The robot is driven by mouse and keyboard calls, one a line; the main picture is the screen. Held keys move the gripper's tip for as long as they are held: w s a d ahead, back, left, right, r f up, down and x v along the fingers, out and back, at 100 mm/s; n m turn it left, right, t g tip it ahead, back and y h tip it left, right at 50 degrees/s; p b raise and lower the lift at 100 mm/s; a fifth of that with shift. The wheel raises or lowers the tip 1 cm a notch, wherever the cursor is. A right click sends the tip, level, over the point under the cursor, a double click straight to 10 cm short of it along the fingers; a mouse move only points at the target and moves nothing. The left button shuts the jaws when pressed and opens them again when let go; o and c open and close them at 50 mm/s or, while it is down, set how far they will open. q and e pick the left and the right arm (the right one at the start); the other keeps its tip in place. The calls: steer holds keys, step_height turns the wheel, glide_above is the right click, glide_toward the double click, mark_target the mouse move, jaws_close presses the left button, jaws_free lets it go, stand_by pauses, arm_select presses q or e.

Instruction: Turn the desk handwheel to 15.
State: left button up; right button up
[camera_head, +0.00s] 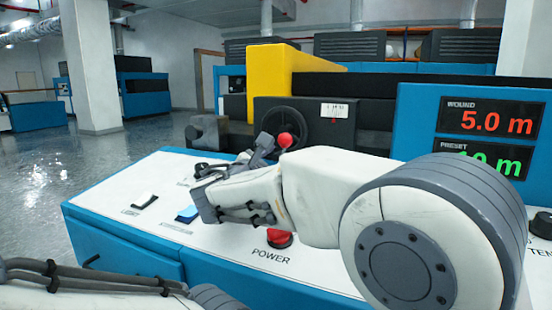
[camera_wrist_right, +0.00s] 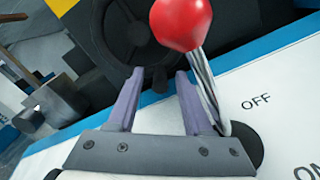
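A dark round wheel (camera_head: 541,226) is cut off by the right edge of the head view, by a label starting "TEN". Whether it is the desk handwheel I cannot tell, and no 15 mark is readable. My right gripper (camera_head: 264,146) is over the back of the white desk, far left of that wheel. In the right wrist view its two fingers (camera_wrist_right: 158,95) are apart with nothing between them. A lever with a red ball (camera_wrist_right: 181,22) stands just right of the right finger; the ball also shows in the head view (camera_head: 285,140). My left gripper is out of view.
The white desk top (camera_head: 330,268) carries a red POWER button (camera_head: 280,239), a blue switch (camera_head: 187,214) and a white switch (camera_head: 145,201). A large black wheel (camera_head: 298,117) is on the machine behind. The display (camera_head: 490,120) reads WOUND 5.0 m. My right arm hides much of the desk.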

steer(key=p+v, duration=0.1)
steer(key=v, duration=0.9)
steer(key=shift+s+a, duration=0.1)
steer(key=shift+s, duration=0.15)
